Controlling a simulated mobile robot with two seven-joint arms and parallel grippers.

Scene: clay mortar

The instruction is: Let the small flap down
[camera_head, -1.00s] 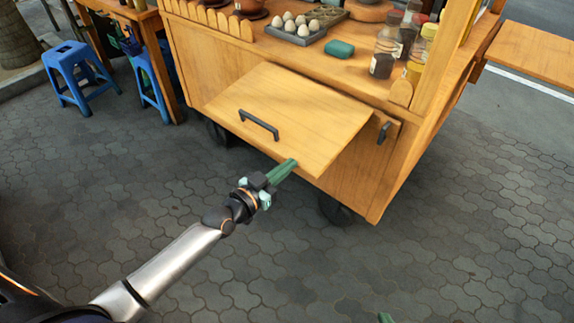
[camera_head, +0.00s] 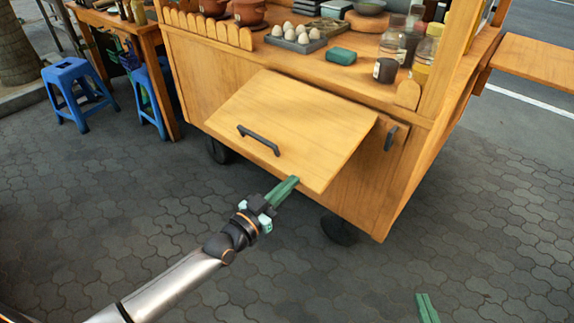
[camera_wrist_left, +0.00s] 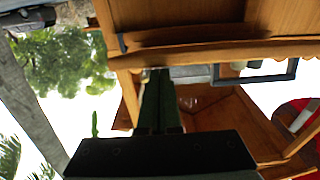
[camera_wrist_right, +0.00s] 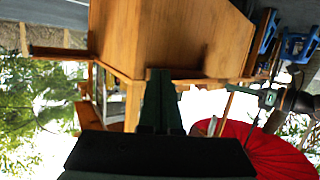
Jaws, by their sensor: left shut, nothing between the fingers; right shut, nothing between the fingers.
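The flap (camera_head: 290,120) is a light wooden panel on the front of the wooden cart. It is tilted outward, its lower edge standing away from the cart front. A dark bar handle (camera_head: 258,140) is near its lower left edge. My left gripper (camera_head: 292,182) is shut and empty, with its green fingertips at the flap's lower edge near the lower right corner. I cannot tell whether they touch it. In the left wrist view the closed fingers (camera_wrist_left: 155,95) point toward wooden panels. My right gripper (camera_head: 428,308) is shut, low at the right above the pavement, apart from the cart.
A second dark handle (camera_head: 390,137) is right of the flap. A blue stool (camera_head: 75,85) stands at left. The pavement before the cart is clear.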

